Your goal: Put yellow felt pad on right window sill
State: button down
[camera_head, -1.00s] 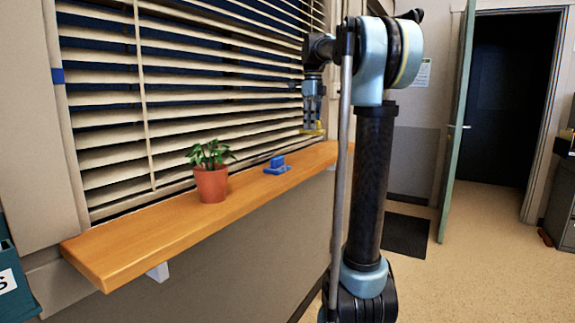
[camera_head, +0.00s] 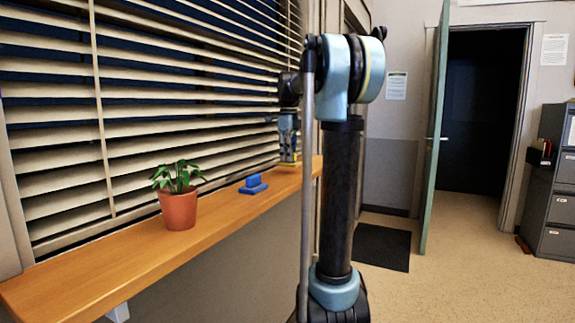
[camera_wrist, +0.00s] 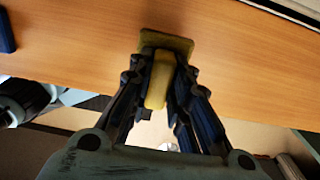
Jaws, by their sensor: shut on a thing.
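The yellow felt pad (camera_wrist: 162,78) is between the fingertips of my gripper (camera_wrist: 160,75) in the wrist view, and the fingers are shut on it. In the head view my gripper (camera_head: 288,150) points down over the far right part of the wooden window sill (camera_head: 120,262). The sill's wooden top also fills the upper part of the wrist view (camera_wrist: 85,45). The pad (camera_head: 289,164) shows as a small yellow patch under the fingers in the head view. I cannot tell whether it touches the sill.
A blue object (camera_head: 253,185) lies on the sill left of my gripper. A potted plant (camera_head: 178,205) stands further left. Slatted blinds (camera_head: 150,110) rise behind the sill. A green door (camera_head: 435,130) stands open at the right, with grey cabinets (camera_head: 558,200) beyond it.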

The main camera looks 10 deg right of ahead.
jog(key=shift+f, duration=1.4)
jog(key=c, duration=1.5)
grip_release()
notch_tip(320, 180, up, 12)
jog(key=shift+s+r, duration=0.1)
